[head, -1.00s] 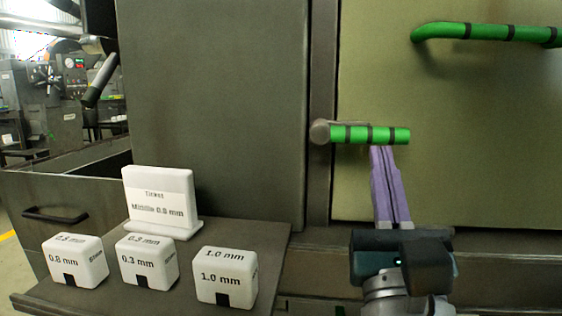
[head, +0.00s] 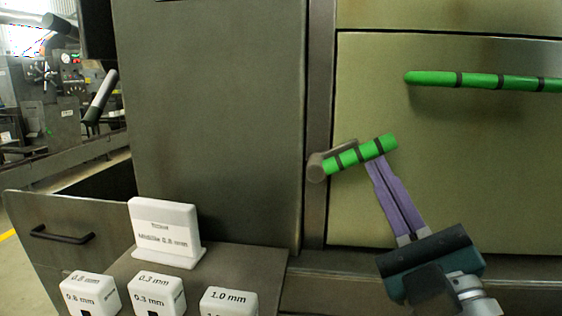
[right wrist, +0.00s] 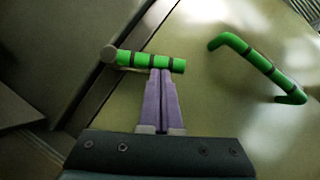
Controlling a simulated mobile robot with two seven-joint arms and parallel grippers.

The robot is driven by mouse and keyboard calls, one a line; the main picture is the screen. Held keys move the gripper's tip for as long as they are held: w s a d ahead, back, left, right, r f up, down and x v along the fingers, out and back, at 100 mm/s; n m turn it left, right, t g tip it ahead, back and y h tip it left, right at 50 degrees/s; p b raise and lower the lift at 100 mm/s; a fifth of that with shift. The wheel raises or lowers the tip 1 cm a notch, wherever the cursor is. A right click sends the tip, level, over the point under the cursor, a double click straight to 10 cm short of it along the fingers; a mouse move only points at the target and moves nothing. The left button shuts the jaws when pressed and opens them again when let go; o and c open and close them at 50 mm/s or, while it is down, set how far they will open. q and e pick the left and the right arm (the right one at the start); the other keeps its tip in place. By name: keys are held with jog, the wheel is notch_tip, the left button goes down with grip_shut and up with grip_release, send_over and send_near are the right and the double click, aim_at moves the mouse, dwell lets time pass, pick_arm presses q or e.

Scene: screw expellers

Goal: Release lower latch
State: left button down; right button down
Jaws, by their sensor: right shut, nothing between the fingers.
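The lower latch (head: 361,152) is a green handle with black bands on a grey pivot at the left edge of the olive panel (head: 470,180). In the head view it tilts up to the right. My right gripper (head: 372,165) is shut and empty, its purple fingers reaching up to the latch's underside from below. In the right wrist view the fingertips (right wrist: 160,72) meet the latch (right wrist: 150,62) near its middle; I cannot tell whether they press on it. My left gripper is not in view.
A green bar handle (head: 485,81) is fixed to the panel at upper right. At lower left a shelf (head: 255,262) holds a white ticket sign (head: 165,232) and several white thickness blocks (head: 90,296). An open drawer (head: 70,225) stands further left.

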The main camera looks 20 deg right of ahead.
aim_at(349, 121)
jog(key=shift+w+a+r+n+g+y+p, duration=0.4)
jog(key=shift+a+r+n+g+y+p, duration=0.5)
jog(key=shift+n+p, duration=1.55)
jog(key=shift+w+a+r+n+g+y+p, duration=0.45)
jog(key=shift+r+n+y+p, duration=0.75)
jog(key=shift+n+p, duration=1.25)
jog(key=shift+w+a+r+n+g+y+p, duration=0.4)
jog(key=shift+r+n+g+y+p, duration=0.95)
jog(key=shift+p, duration=1.95)
jog(key=shift+a+f+n+t+h, duration=0.15)
jog(key=shift+n+t+h, duration=0.1)
jog(key=shift+t+h, duration=0.25)
jog(key=shift+s, duration=0.1)
